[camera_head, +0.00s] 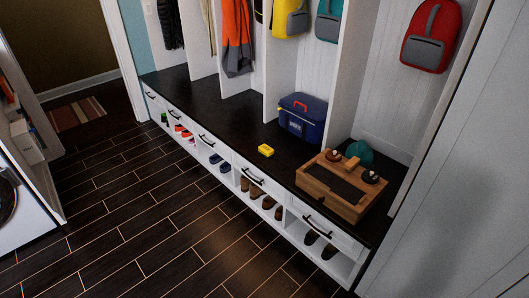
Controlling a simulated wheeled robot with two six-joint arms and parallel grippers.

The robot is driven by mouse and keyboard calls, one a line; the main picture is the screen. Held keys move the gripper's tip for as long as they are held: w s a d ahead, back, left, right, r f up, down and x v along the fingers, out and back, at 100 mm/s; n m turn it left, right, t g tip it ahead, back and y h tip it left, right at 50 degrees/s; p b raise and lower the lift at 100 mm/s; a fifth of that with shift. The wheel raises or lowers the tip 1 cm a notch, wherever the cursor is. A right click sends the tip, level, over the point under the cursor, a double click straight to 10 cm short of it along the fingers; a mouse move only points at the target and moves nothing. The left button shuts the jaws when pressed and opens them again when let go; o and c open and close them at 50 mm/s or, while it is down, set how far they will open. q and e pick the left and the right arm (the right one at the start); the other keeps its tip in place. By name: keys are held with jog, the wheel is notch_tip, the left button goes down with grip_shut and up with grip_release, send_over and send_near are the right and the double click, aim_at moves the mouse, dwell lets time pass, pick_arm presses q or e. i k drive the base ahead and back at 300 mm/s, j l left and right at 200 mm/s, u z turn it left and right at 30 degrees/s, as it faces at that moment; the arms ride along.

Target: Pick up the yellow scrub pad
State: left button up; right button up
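The yellow scrub pad (265,150) lies on the dark bench top (228,119), close to its front edge. It sits to the left of a wooden tray and in front of a blue lunch bag. Nothing covers it. Neither of my grippers shows in the head view.
The blue lunch bag (302,118) with a red handle stands behind the pad. The wooden tray (342,201) holds small dark items, and a teal round object (359,152) is behind it. Drawers (250,174) and shoe cubbies are below the bench. The dark wood floor (150,225) in front is clear.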

aim_at(266, 150)
jog(key=i+j+z, duration=0.45)
jog(key=i+j, duration=0.2)
jog(key=i, duration=0.55)
jog(key=i+j+z, duration=0.45)
jog(key=i+j, duration=0.55)
jog(key=i, duration=0.05)
